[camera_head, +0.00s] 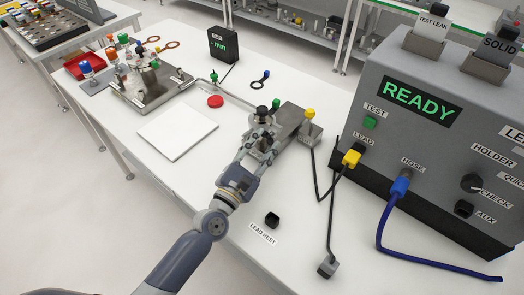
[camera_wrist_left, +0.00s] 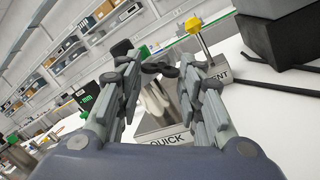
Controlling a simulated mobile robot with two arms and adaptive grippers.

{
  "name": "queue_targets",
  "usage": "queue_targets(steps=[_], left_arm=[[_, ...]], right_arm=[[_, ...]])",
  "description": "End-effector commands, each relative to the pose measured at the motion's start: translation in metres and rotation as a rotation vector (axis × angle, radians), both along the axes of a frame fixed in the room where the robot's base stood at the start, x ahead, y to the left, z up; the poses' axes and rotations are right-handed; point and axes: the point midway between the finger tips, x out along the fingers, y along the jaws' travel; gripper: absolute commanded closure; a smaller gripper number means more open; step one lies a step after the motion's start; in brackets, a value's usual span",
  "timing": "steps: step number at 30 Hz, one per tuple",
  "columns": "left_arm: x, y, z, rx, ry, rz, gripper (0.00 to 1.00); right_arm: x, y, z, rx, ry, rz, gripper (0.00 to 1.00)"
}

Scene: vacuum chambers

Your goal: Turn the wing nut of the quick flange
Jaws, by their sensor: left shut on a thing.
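The quick flange stands on a grey metal block (camera_head: 292,117) in the middle of the table; the block's front is labelled QUICK in the left wrist view (camera_wrist_left: 168,137). My left gripper (camera_head: 262,138) reaches the flange from the near side. In the left wrist view its fingers (camera_wrist_left: 160,72) close from both sides on the dark wing nut (camera_wrist_left: 160,69). The fingers hide part of the nut and the flange clamp behind it. A black knob (camera_head: 262,111) stands just beyond the fingers. My right gripper is not in view.
A yellow-topped valve (camera_head: 310,114) stands right of the flange. The grey tester (camera_head: 440,130), with READY on its display, fills the right side, its black lead and blue hose (camera_head: 400,187) on the table. A white plate (camera_head: 178,132) lies left; the near left table is clear.

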Motion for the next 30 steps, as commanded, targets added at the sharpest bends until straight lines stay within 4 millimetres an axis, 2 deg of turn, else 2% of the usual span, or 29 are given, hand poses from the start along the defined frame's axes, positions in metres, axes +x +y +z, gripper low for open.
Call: queue_targets(steps=[1,6,22,23,24,30], left_arm=[[0.0003,0.0004,-0.0023,0.019,-0.017,0.0,0.89],[0.0004,0.0008,-0.0011,0.066,-0.051,0.0,0.89],[0.0004,0.0006,0.0005,0.088,-0.067,0.001,0.89],[0.0004,0.0006,0.0005,0.088,-0.067,0.001,0.63],[0.0004,0.0006,0.0005,0.088,-0.067,0.001,0.56],[0.0004,0.0007,0.0002,0.087,-0.067,0.0,0.56]], right_arm=[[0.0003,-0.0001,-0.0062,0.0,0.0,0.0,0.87],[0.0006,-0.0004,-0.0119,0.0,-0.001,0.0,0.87],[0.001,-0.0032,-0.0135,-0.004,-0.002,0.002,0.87],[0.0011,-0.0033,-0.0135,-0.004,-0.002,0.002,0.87],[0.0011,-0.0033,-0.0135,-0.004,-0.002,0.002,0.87],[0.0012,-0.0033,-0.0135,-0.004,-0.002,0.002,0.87]])
